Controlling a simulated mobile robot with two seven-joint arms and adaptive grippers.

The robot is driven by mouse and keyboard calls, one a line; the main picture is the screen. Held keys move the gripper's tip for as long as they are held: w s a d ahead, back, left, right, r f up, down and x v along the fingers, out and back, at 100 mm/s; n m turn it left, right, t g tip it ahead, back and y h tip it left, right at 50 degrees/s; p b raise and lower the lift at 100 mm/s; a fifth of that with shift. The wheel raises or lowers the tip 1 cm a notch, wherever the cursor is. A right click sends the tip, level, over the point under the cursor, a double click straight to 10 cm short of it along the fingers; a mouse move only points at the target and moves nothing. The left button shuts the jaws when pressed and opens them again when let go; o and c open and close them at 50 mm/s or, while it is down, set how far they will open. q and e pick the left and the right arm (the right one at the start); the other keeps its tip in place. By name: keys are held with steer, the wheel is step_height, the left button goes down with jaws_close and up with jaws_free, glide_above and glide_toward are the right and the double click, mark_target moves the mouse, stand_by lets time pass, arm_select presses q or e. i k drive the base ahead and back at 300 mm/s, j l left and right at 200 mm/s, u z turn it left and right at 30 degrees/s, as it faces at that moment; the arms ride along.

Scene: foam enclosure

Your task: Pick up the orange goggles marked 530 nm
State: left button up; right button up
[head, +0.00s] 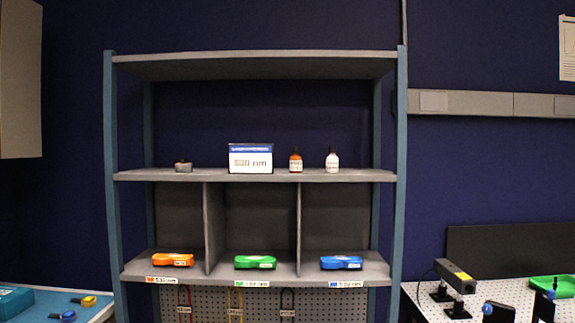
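The orange goggles (172,260) lie in the left compartment of the lower shelf, near its front edge. A small white tag is on them, too small to read. The label strip (163,280) on the shelf edge below has an orange mark and appears to read 530 nm. Green goggles (255,262) lie in the middle compartment and blue goggles (341,262) in the right one. Neither of my grippers is in view.
The upper shelf (210,177) holds a small grey object (183,166), a sign (250,158) and two bottles (296,160). Upright dividers (299,225) separate the compartments. A blue-topped bench (30,312) stands at left, a perforated table (420,298) with equipment at right.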

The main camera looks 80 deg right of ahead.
mark_target(159, 260)
steer(key=z, duration=2.35)
steer(key=j+z, duration=0.25)
steer(key=j, duration=0.35)
